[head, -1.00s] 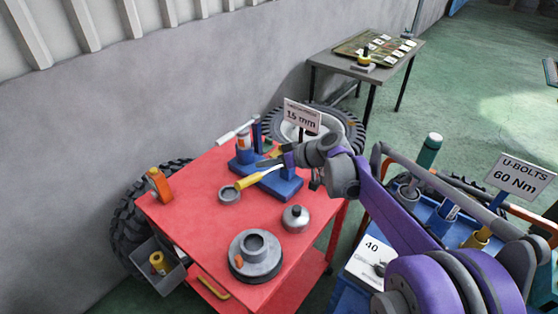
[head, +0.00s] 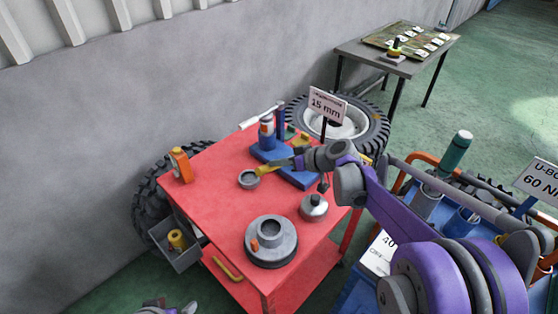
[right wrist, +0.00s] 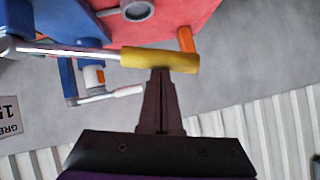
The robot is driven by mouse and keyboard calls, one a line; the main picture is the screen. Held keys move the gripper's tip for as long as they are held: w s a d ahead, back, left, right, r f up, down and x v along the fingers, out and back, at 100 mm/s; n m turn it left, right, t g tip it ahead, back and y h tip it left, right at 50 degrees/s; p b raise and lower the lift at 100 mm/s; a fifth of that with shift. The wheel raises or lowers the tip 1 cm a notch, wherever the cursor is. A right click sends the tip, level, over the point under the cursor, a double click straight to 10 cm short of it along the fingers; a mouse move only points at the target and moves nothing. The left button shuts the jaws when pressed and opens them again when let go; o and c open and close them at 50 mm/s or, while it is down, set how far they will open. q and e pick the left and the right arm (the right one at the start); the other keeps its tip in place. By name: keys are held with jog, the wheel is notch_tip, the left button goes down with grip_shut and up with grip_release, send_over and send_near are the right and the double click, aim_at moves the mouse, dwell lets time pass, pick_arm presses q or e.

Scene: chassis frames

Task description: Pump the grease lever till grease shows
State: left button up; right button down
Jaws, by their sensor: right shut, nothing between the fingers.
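The grease pump stands on the red table, with a blue base (head: 302,181) and a small white-and-orange cylinder (head: 266,127) on its upright. Its lever has a yellow handle (head: 267,169); the right wrist view also shows the handle (right wrist: 160,60) on a metal rod. My right gripper (head: 288,162) is shut and empty at the handle. In the wrist view its fingertips (right wrist: 160,71) meet the handle's edge, without gripping it; contact is not certain. A grey ring-shaped cup (head: 249,180) sits beside the handle. My left gripper (head: 168,306) shows only partly at the bottom edge.
A round metal pot (head: 314,207) and a large grey hub (head: 271,241) sit in front. Tyres lie beyond the table.

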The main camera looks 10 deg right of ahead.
pick_arm(q)
jog(key=f+b, duration=0.1)
jog(key=s+f+b, duration=0.1)
jog(key=f, duration=0.1)
jog(key=f+b, duration=0.2)
jog(key=shift+s+f, duration=0.15)
jog(key=shift+s, duration=0.25)
pick_arm(e)
notch_tip(320, 180, down, 10)
jog(key=s+a+n+t+h, duration=0.1)
jog(key=a+n+h, duration=0.1)
jog(key=shift+s, duration=0.4)
